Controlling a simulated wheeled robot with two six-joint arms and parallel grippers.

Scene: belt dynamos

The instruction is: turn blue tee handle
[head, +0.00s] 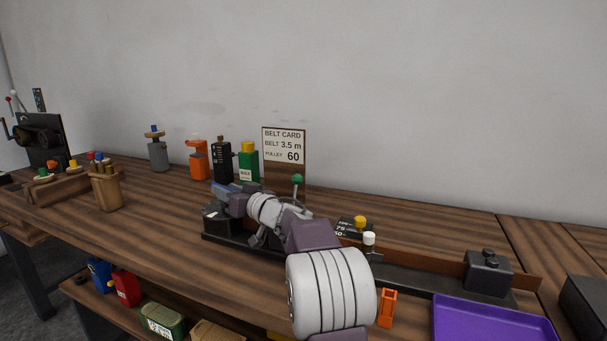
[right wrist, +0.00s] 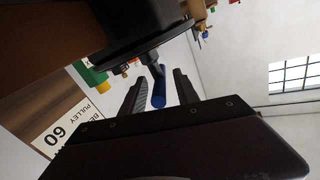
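The blue tee handle (right wrist: 159,90) shows in the right wrist view as a blue bar on a dark stem, below a dark block. My right gripper (right wrist: 159,78) is open, with one finger on each side of the blue bar. Gaps show between the bar and both fingers. In the head view my right arm reaches from the bottom to the left end of the dark rail fixture (head: 400,270), and it hides much of that end. My left gripper is not in view.
A belt card sign (head: 284,147) stands behind the fixture. A green knob (head: 297,179), a yellow knob (head: 360,221) and a white knob (head: 369,239) stick up near my arm. A purple tray (head: 490,318) lies at front right; a cup (head: 107,190) stands at left.

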